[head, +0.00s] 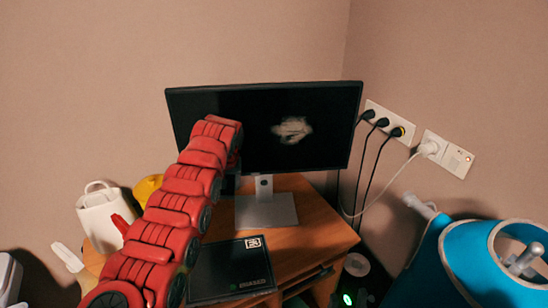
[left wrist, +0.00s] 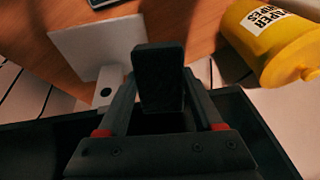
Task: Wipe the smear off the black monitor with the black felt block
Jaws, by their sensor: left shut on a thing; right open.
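The black monitor (head: 325,145) stands on the desk on a grey stand (head: 266,208). A pale, whitish smear (head: 292,130) is on its screen, right of the middle. My left arm reaches up from the lower left, and my left gripper (head: 236,166) is in front of the screen's lower left part, left of and below the smear. In the left wrist view my left gripper (left wrist: 160,112) is shut on the black felt block (left wrist: 160,72). Whether the block touches the screen cannot be told; my arm hides it in the head view. My right gripper is not in view.
A black flat case (head: 232,268) lies on the wooden desk (head: 312,236). A yellow wipes tub (head: 147,187), also in the left wrist view (left wrist: 275,45), and a white container (head: 103,216) stand left. Cables hang from wall sockets (head: 390,122) at right. A blue object (head: 470,262) fills the lower right.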

